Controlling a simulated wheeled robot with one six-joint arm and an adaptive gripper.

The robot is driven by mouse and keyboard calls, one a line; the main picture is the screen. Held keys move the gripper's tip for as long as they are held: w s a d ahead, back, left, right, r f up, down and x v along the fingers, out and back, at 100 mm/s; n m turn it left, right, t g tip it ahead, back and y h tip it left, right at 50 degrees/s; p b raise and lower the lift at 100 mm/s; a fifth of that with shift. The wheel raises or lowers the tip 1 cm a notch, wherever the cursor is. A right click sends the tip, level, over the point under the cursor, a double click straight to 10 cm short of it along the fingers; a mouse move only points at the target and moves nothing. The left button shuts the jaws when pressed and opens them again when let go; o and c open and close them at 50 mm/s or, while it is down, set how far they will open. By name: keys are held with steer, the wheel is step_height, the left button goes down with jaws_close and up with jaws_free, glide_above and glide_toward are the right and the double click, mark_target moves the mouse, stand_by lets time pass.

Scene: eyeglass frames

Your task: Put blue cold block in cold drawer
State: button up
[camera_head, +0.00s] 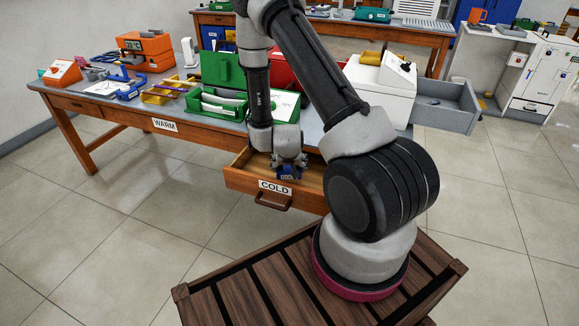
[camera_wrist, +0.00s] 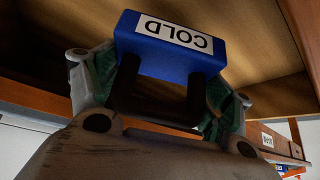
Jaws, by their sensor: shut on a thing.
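The blue cold block (camera_wrist: 170,62) fills the upper middle of the wrist view, with a white "COLD" label that reads upside down. The drawer is wooden, pulled out under the table and labelled "COLD". Whether the block touches the drawer floor cannot be told.
The table (camera_head: 75,95) carries a green case (camera_head: 222,72), an orange device (camera_head: 146,50) and a white box (camera_head: 383,85). A shut "WARM" drawer (camera_head: 165,124) is to the left. A grey drawer (camera_head: 450,105) juts out at right. Tiled floor is clear at left.

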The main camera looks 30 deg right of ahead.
step_height(320, 180, down, 3)
steer(key=shift+r, duration=0.2)
steer(key=shift+w+f, duration=0.1)
steer(key=shift+f, duration=0.05)
steer(key=w+d, duration=0.2)
steer(key=w, duration=0.1)
steer(key=shift+w+d, duration=0.1)
steer(key=shift+w, duration=0.15)
steer(key=shift+s+f, duration=0.15)
steer(key=shift+f, duration=0.5)
steer(key=o, duration=1.4)
steer(key=shift+f, duration=0.1)
steer(key=shift+c, duration=0.2)
